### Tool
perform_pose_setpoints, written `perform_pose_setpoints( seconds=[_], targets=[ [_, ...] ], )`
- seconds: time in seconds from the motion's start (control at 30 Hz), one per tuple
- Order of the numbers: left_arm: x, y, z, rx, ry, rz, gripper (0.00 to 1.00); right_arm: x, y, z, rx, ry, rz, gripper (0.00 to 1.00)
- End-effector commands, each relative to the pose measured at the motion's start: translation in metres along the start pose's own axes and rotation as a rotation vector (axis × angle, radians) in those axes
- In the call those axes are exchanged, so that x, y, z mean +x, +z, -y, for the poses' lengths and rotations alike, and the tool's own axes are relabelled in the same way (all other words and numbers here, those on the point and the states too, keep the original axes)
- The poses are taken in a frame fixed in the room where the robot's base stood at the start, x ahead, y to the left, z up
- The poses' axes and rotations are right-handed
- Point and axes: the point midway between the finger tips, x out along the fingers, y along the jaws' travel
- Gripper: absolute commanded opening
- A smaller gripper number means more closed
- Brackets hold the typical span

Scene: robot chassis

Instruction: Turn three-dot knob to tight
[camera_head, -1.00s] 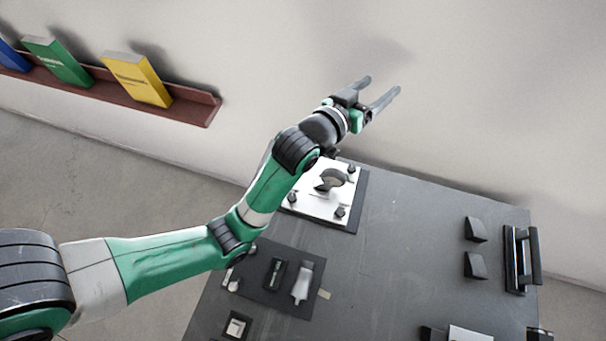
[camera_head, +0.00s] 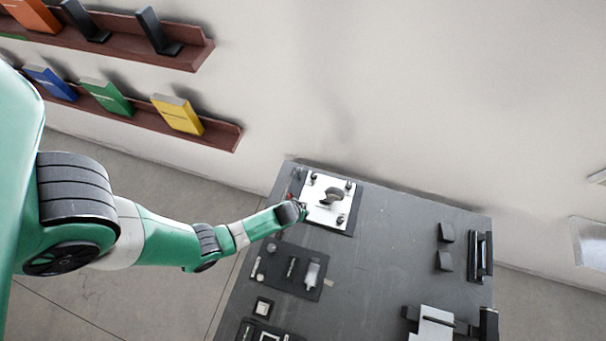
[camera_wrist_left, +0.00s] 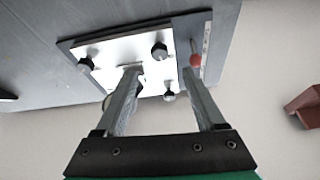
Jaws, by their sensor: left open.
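A white plate (camera_head: 318,212) sits on a dark base at the far left corner of the grey table. It carries small dark knobs: one at the far left (camera_head: 314,178), one at the far right (camera_head: 349,185) and one in front (camera_head: 340,220). A larger dark curved part stands in its middle. The left wrist view shows the plate (camera_wrist_left: 115,50) with three knobs, at left (camera_wrist_left: 85,64), top (camera_wrist_left: 159,50) and lower right (camera_wrist_left: 168,95). My left gripper (camera_wrist_left: 160,72) is open and empty over the plate's edge. No dot marks are readable. My right gripper is out of view.
A red-tipped pin (camera_wrist_left: 195,60) stands beside the plate, near my left gripper's right finger. A dark mat with small items (camera_head: 310,274) lies in front of the plate. A dark handle (camera_head: 480,255) stands at the table's right edge. The table's middle is clear.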

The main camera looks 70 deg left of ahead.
Motion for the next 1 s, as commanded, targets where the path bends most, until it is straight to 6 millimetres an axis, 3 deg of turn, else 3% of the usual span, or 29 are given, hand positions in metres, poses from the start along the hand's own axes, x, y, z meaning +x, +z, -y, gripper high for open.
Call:
perform_pose_setpoints(
  seconds=[0.2,0.4,0.77,0.83,1.0],
  targets=[
    [0.056,0.002,0.000,-0.001,0.000,0.001,0.71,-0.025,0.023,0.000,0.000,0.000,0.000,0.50],
    [0.090,0.001,-0.001,0.000,0.001,0.000,0.71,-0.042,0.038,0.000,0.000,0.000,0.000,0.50],
    [0.096,-0.001,-0.001,0.001,0.002,-0.001,0.71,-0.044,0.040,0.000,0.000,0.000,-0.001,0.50],
    [0.096,-0.001,-0.001,0.001,0.002,-0.001,0.64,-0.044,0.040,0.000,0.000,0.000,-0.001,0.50],
    [0.096,-0.001,-0.001,0.001,0.002,-0.001,0.34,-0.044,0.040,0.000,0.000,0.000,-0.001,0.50]
  ],
)
